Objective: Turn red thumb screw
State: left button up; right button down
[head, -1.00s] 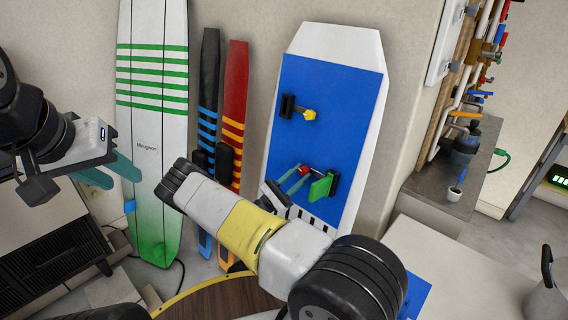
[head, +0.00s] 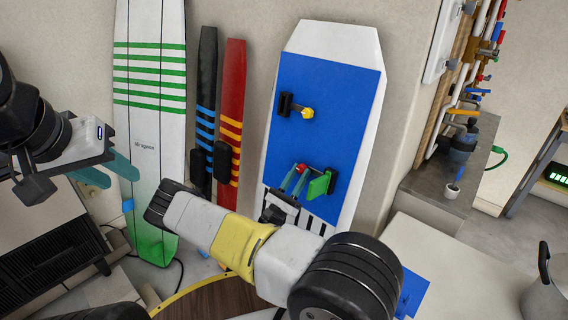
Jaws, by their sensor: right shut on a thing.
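The red thumb screw (head: 301,168) shows as a small red spot on the blue-and-white board, beside a green block (head: 319,185). My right gripper (head: 298,177) reaches up to it with its teal fingertips at the red screw, shut on it. The fingers cover most of the screw, and my forearm hides part of the gripper's lower side. My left gripper (head: 109,172) is at the left, away from the board, with its two teal fingers apart and nothing between them.
A striped surfboard (head: 150,140) and black and red skis (head: 232,110) lean on the wall to the left. Pipes and valves (head: 470,90) are at the right.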

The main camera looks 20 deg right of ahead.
jog(key=c, duration=1.1)
grip_release()
jog(key=shift+o, duration=0.2)
jog(key=v, duration=0.7)
jog(key=shift+s+a+f, duration=0.15)
jog(key=shift+a+f, duration=0.1)
jog(key=shift+f, duration=0.05)
